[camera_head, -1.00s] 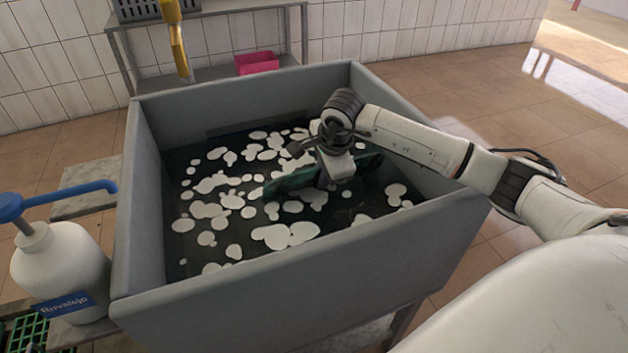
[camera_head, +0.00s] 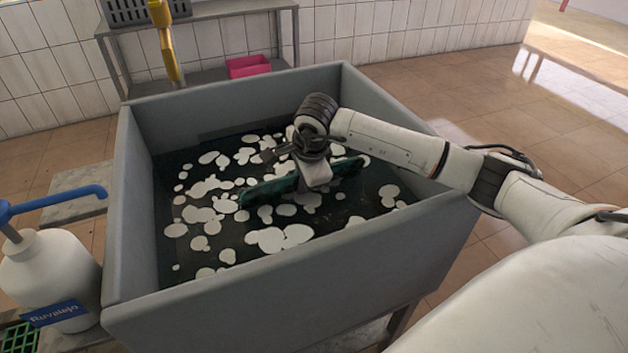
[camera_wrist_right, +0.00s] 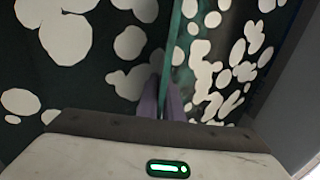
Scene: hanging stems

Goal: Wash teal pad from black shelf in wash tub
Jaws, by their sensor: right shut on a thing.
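The grey wash tub (camera_head: 290,262) holds dark water with white foam patches. The teal pad (camera_head: 262,191) is partly in the water near the middle of the tub, standing on edge. My right gripper (camera_head: 309,190) reaches down over the tub and is shut on the pad, hiding its middle. In the right wrist view the purple fingertips (camera_wrist_right: 161,103) pinch the pad (camera_wrist_right: 177,50), seen as a thin edge with foam on both sides. My left gripper is not in view.
A white pump bottle (camera_head: 48,275) with a blue spout stands left of the tub. Behind are a grey shelf (camera_head: 215,76) with a pink bin (camera_head: 248,66) and a dark crate (camera_head: 140,10). Tiled floor is clear at right.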

